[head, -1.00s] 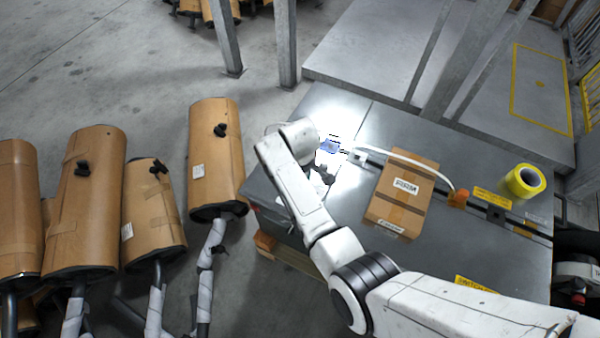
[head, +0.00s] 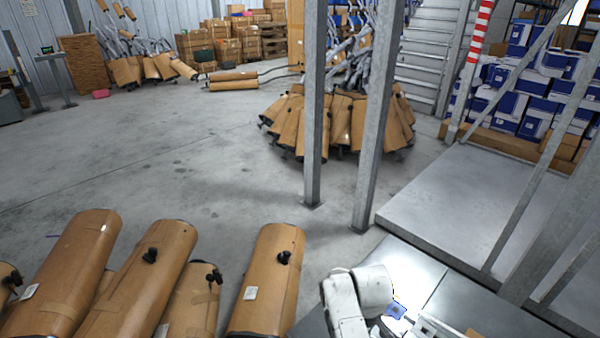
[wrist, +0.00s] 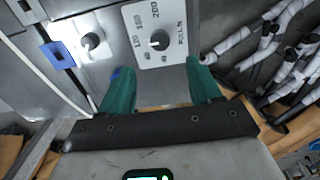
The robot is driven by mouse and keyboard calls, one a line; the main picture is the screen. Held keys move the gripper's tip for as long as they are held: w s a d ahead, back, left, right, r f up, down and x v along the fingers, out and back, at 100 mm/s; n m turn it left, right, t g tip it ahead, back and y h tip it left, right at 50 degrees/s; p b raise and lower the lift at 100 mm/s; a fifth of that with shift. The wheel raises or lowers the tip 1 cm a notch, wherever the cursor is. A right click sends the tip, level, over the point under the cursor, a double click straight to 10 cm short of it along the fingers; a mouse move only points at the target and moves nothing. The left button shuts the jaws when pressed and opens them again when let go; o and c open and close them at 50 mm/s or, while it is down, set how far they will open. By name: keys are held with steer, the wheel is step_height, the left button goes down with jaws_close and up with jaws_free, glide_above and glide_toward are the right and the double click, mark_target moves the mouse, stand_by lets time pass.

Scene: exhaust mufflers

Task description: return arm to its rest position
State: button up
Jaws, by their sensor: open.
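My arm (head: 343,305) shows at the bottom of the head view, folded over the grey workbench (head: 478,308). My gripper's end is hidden there. In the wrist view my gripper (wrist: 161,84) has its two green fingers apart, with nothing held between them. Beyond the fingertips is a light panel (wrist: 148,25) with a dark dial knob and printed numbers. A second knob (wrist: 90,41) and a blue-framed part (wrist: 57,55) lie to the left. I cannot tell whether the fingers touch the panel.
Wrapped mufflers (head: 265,280) stand at the lower left, close to my arm. Two steel posts (head: 375,120) rise behind the bench. More mufflers (head: 340,122) are piled beyond them. A grey platform (head: 455,205) is at the right. The floor (head: 170,160) at centre left is clear.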

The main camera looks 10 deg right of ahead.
steer(key=s+d+f+m+h, duration=0.15)
steer(key=s+d+m, duration=0.25)
steer(key=s+d, duration=0.65)
steer(key=s+a+r+m, duration=0.1)
steer(key=s+r+m, duration=0.1)
steer(key=s, duration=0.7)
steer(key=s+a+r+m+t+y+b, duration=0.1)
steer(key=s+a+r+m, duration=0.1)
steer(key=s, duration=0.8)
steer(key=shift+s+r+b, duration=0.15)
steer(key=shift+s+b, duration=0.05)
steer(key=shift+b, duration=0.1)
